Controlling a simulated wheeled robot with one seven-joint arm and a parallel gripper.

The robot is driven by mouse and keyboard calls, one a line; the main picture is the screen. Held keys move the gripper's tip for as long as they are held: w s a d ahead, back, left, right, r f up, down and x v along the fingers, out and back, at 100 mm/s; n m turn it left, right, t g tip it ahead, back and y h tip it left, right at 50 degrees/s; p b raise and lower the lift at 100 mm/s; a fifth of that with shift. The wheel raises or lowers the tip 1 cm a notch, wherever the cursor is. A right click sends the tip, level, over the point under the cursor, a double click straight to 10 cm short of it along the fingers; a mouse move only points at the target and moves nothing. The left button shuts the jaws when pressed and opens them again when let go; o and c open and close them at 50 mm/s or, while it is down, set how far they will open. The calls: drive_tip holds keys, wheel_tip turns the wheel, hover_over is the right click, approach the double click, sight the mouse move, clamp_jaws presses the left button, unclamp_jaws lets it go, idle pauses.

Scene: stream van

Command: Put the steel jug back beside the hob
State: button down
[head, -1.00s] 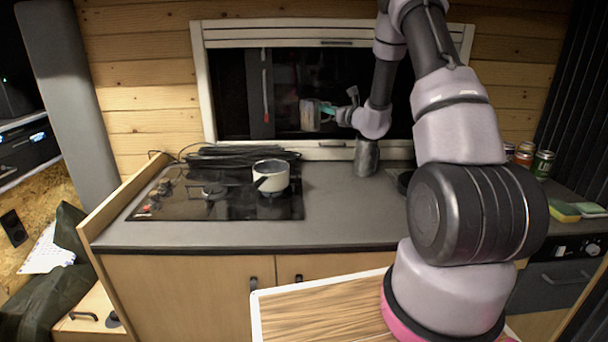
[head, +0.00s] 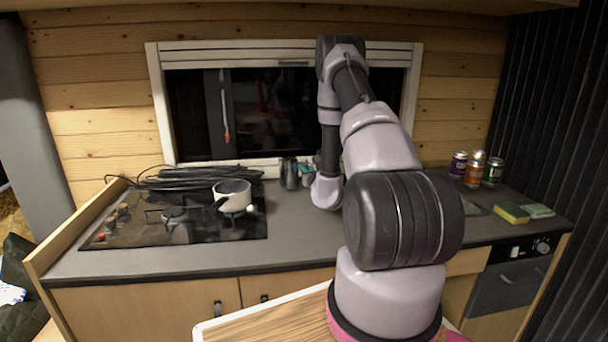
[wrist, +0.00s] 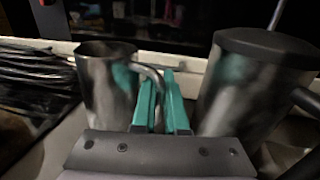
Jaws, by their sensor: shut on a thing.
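The steel jug (head: 289,173) is upright at the back of the counter, right of the hob (head: 180,222), near the window. In the wrist view the jug (wrist: 106,90) is at left, open-topped, with its handle toward my gripper. My gripper (wrist: 162,100) has its teal fingers shut on the handle. In the head view my gripper (head: 306,176) is small, just right of the jug and partly hidden by my arm. I cannot tell whether the jug's base touches the counter.
A larger lidded steel vessel (wrist: 252,85) stands close right of my fingers; my arm seems to hide it in the head view. A white pot (head: 233,196) and black cables (head: 195,178) are left. Cans (head: 474,170) and sponges (head: 512,213) are far right.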

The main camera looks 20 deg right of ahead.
drive_tip(key=shift+f, duration=0.9)
drive_tip(key=shift+f, duration=0.1)
drive_tip(key=c, duration=1)
unclamp_jaws()
drive_tip(key=shift+o, duration=0.2)
